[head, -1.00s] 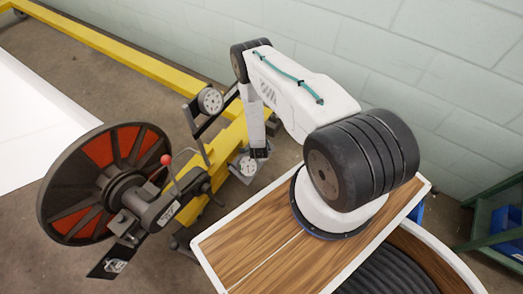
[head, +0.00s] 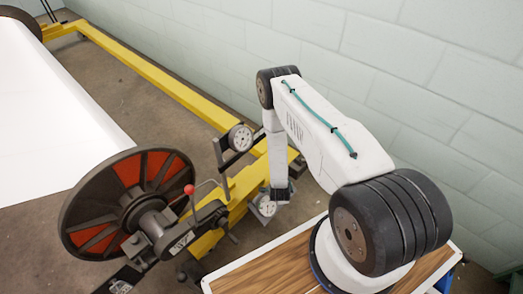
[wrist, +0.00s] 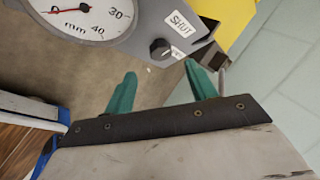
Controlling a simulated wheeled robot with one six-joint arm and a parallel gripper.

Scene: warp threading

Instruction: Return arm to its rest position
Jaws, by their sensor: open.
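My gripper shows in the wrist view (wrist: 160,84) as two green fingers standing apart, with nothing between them. In the head view my white arm (head: 325,130) rises from its base, bends over a dark elbow and hangs down toward the yellow machine frame (head: 160,85). Its fingers are too small to make out there. In the wrist view a round dial gauge (wrist: 85,14) marked in mm is close at the upper left. A black knob (wrist: 160,48) beside a "SHUT" label lies just beyond the fingers, apparently not gripped.
A large black reel with red panels (head: 128,205) and a red-tipped lever (head: 189,189) stand left of my arm. Two dial gauges (head: 240,138) sit close to my hanging forearm. A white sheet (head: 55,120) spreads at the left. A pale block wall (head: 440,70) runs behind.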

